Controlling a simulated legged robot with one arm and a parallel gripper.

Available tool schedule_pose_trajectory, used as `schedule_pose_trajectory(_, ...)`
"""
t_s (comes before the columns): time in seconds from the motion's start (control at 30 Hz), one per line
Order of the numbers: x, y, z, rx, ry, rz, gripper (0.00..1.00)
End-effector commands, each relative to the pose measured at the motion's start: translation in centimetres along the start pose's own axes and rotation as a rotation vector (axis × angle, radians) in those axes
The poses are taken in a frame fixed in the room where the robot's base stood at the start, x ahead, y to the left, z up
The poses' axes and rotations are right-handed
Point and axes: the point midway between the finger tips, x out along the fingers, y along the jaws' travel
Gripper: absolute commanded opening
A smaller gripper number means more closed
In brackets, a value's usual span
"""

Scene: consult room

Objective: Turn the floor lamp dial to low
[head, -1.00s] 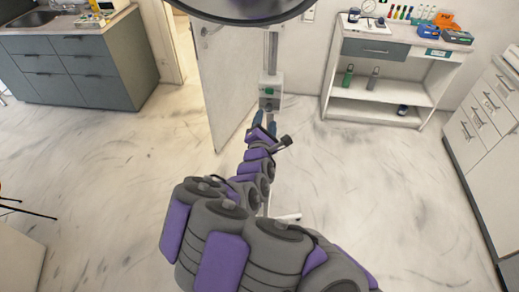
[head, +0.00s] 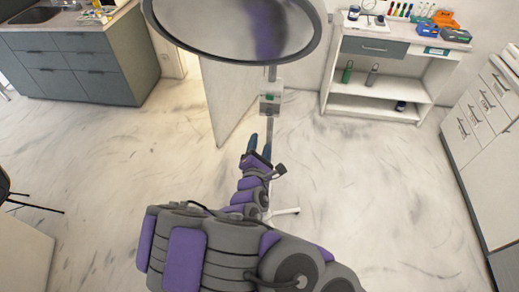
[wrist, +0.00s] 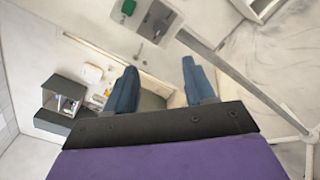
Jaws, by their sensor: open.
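The floor lamp's wide round shade (head: 235,30) hangs at the top of the head view, and its thin pole (head: 270,130) runs down to a white foot. The box also shows at the top edge of the wrist view, with a green part (wrist: 128,8) and a dark dial-like part (wrist: 155,20); the dial's setting cannot be read. My gripper (head: 260,146) is below the box in the head view, apart from it. In the wrist view its blue fingers (wrist: 159,66) are spread and empty.
A white door (head: 228,100) stands behind the lamp. A grey cabinet with a sink (head: 75,65) is at the left, a white shelf unit (head: 385,105) at the back right, and drawers (head: 490,125) at the right edge. The floor around the lamp is open.

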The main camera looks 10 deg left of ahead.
Motion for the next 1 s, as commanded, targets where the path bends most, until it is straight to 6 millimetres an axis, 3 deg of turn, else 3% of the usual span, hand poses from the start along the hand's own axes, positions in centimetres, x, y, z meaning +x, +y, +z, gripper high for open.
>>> schedule_pose_trajectory(0.43, -1.7, 0.0, 1.1, -0.016, -0.016, -0.005, 0.54)
schedule_pose_trajectory(0.7, -4.0, -0.2, 0.5, -0.014, -0.015, -0.004, 0.54)
schedule_pose_trajectory(1.0, -4.5, -0.3, 0.6, -0.014, -0.016, -0.003, 0.54)
